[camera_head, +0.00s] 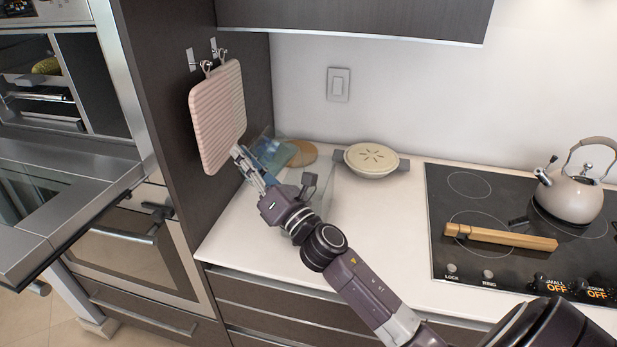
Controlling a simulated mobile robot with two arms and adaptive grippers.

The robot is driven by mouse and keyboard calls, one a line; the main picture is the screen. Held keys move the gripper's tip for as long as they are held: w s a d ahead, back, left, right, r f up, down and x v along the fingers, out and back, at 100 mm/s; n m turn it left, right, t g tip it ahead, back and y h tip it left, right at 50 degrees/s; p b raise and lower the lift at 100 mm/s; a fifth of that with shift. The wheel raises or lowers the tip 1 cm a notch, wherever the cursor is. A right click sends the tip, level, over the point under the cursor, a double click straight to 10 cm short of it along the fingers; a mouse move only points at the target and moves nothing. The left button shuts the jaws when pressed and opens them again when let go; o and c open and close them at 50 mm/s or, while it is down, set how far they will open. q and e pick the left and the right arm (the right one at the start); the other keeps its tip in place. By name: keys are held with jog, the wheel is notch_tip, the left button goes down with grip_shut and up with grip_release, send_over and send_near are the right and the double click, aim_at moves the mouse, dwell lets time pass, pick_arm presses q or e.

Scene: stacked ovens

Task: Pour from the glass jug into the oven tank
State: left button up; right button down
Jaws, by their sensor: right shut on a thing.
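My right gripper (242,157) reaches over the left end of the white counter, close to the hanging cutting boards. It is shut on a clear, bluish thing that looks like the glass jug (268,150). The jug is see-through and partly hidden by the fingers, so its outline, tilt and fill are hard to tell. The stacked ovens stand at the left. The upper oven's door (62,212) is folded down, and the lower oven (130,250) is shut. I cannot make out the oven tank for certain. My left gripper is not in view.
Pink cutting boards (217,115) hang on the dark side panel between the ovens and counter. A lidded cream dish (371,159) stands at the back. The counter's middle is clear.

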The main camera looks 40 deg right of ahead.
jog(key=shift+r, duration=0.2)
dwell(0.4)
jog(key=shift+d+r+m+h+b, duration=0.2)
jog(key=shift+m+h+b, duration=0.1)
jog(key=shift+m+b, duration=0.4)
dwell(0.4)
jog(key=shift+d+m+t+h+b, duration=0.15)
jog(key=shift+m+t+h+b, duration=0.3)
jog(key=shift+m+b, duration=0.3)
jog(key=shift+r, duration=0.1)
dwell(0.4)
jog(key=shift+d+m+b, duration=0.3)
jog(key=shift+m+b, duration=0.15)
jog(key=shift+b, duration=0.05)
jog(key=shift+d+r+m+t+h, duration=0.1)
jog(key=shift+d+m+t+h, duration=0.05)
jog(key=shift+m+t+h, duration=0.15)
